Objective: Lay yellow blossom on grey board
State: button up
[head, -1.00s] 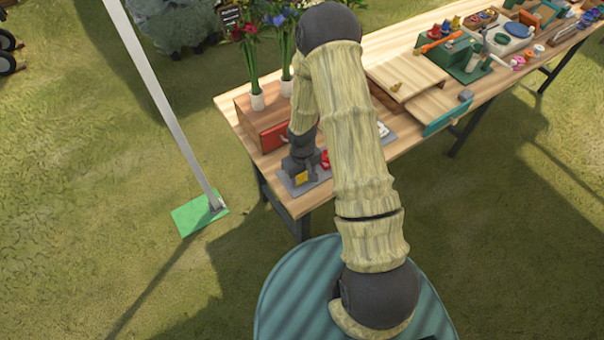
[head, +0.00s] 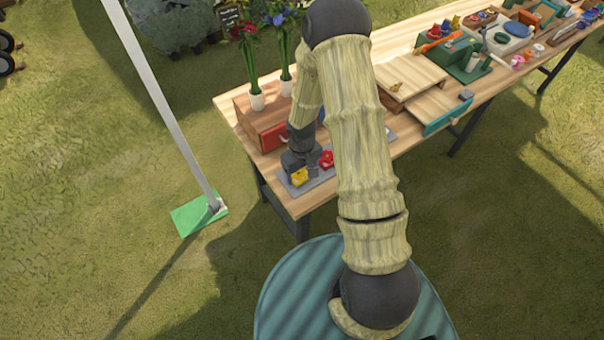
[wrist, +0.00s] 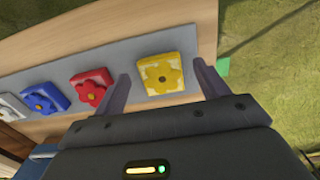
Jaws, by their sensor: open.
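The yellow blossom (wrist: 162,75) is a yellow flower on a square block. In the wrist view it lies on the end of the grey board (wrist: 125,52), and it also shows in the head view (head: 299,177). My gripper (wrist: 158,78) is open, with one finger on each side of the blossom and visible gaps to it. A red blossom (wrist: 92,88), a blue blossom (wrist: 45,98) and a white blossom (wrist: 13,106) lie in a row along the same board. In the head view my arm hides part of the board.
Trays, tools and a teal-edged drawer (head: 447,118) fill the table further right. The table's front edge is close to the board.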

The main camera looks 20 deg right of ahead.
aim_at(302, 178)
notch_tip(302, 178, up, 10)
jog(key=shift+b, duration=0.3)
dwell(0.5)
jog(key=s+r+m+t, duration=0.2)
jog(key=s+r+m, duration=0.1)
jog(key=s+r, duration=0.9)
jog(key=shift+s+d+r+m+t, duration=0.15)
jog(key=shift+d+r+m+t, duration=0.2)
jog(key=shift+r, duration=0.45)
